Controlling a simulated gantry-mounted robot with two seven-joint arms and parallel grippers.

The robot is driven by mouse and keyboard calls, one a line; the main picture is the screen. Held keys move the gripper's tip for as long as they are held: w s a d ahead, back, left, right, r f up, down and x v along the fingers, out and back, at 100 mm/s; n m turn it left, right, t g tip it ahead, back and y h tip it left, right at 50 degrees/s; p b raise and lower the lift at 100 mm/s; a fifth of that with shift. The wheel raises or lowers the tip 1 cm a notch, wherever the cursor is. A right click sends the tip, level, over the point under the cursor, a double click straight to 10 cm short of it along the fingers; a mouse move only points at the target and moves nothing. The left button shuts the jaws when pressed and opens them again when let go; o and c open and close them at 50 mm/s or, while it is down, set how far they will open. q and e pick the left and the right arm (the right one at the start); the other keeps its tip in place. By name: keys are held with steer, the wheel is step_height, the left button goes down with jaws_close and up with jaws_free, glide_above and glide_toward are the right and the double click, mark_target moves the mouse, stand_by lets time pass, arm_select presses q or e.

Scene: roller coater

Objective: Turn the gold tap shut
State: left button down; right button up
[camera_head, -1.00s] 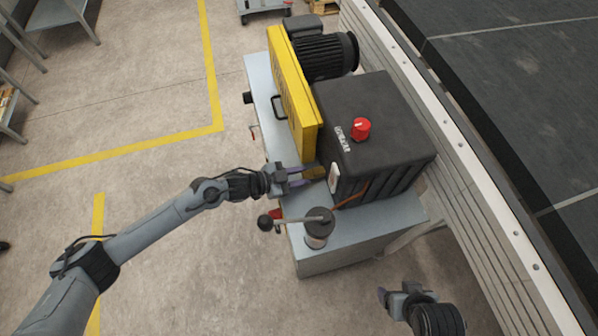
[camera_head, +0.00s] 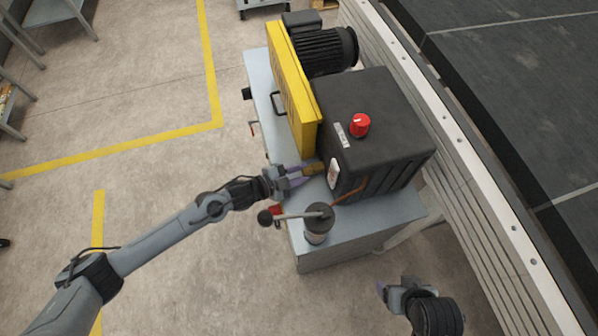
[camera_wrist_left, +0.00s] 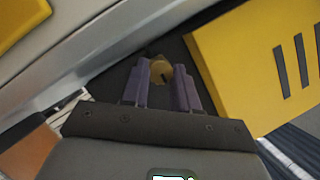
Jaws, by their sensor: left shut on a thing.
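The gold tap (camera_head: 317,168) sits low at the near-left side of the dark tank, just above the grey table top. In the left wrist view the round gold tap (camera_wrist_left: 161,70) shows between the tips of two purple fingers. My left gripper (camera_head: 311,174) reaches in from the left and is shut on the tap. The fingers hide part of the tap's sides. My right gripper (camera_head: 382,292) hangs at the lower right, apart from the machine. Its fingers are mostly hidden, so its opening does not show.
The black tank (camera_head: 375,120) carries a red knob (camera_head: 359,125). A yellow guard (camera_head: 293,90) stands beside it. A lever pump (camera_head: 318,222) with a long handle stands close below my left gripper. A copper pipe (camera_head: 350,192) runs near it. The floor at left is open.

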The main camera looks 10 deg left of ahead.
arm_select(q)
steer(key=c, duration=0.9)
jaws_free()
steer(key=shift+o, duration=0.2)
steer(key=shift+s+a+r, duration=0.2)
steer(key=shift+s+a, duration=0.15)
steer(key=shift+a, duration=0.05)
steer(key=p+v, duration=0.2)
steer(key=v, duration=0.7)
steer(key=shift+s+a+p, duration=0.2)
steer(key=shift+a+p, duration=0.1)
steer(key=shift+d+r, duration=0.1)
